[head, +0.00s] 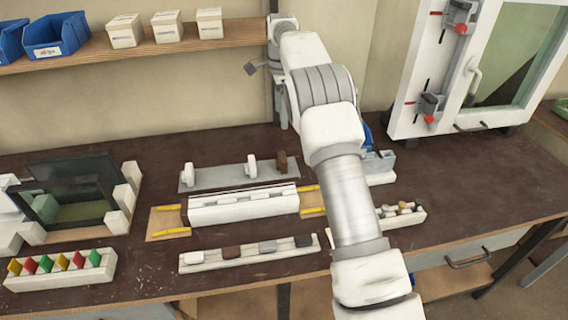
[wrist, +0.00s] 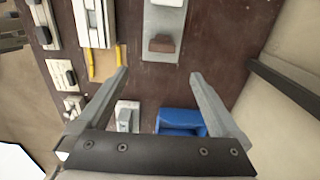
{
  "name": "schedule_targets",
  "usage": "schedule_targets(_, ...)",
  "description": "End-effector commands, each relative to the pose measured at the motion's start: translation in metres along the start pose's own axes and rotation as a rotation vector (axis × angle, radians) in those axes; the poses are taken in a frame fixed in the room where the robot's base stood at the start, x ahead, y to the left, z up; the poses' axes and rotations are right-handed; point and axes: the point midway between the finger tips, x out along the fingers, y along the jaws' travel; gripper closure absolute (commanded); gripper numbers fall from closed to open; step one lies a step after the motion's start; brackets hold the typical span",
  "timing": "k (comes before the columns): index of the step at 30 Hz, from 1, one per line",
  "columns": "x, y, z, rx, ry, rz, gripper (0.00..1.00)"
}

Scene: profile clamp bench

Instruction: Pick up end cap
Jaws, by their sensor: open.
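A long white tray (head: 250,253) at the bench front holds a row of small blocks in white, brown, grey and black, which look like end caps. The nearest dark block (head: 304,240) is at its right end. Part of this tray (wrist: 42,25) shows at the left of the wrist view. My gripper (wrist: 158,74) is open and empty, with its fingers wide apart above the bench. It is to the right of the tray in the wrist view, not over it.
A white profile fixture (head: 245,207) with yellow-handled clamps stands behind the tray. Behind it lies a grey plate (head: 222,178) with white clamps and a brown block (wrist: 161,45). A blue object (wrist: 180,122) and a pale grey device (wrist: 127,117) sit near my fingers.

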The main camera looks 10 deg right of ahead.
Motion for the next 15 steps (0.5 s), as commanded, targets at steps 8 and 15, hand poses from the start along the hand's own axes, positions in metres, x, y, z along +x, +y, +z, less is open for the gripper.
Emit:
schedule_targets(8,0.039,0.000,0.001,0.006,0.000,0.007,0.00)
schedule_targets(15,0.090,0.000,0.000,0.006,0.000,0.006,0.00)
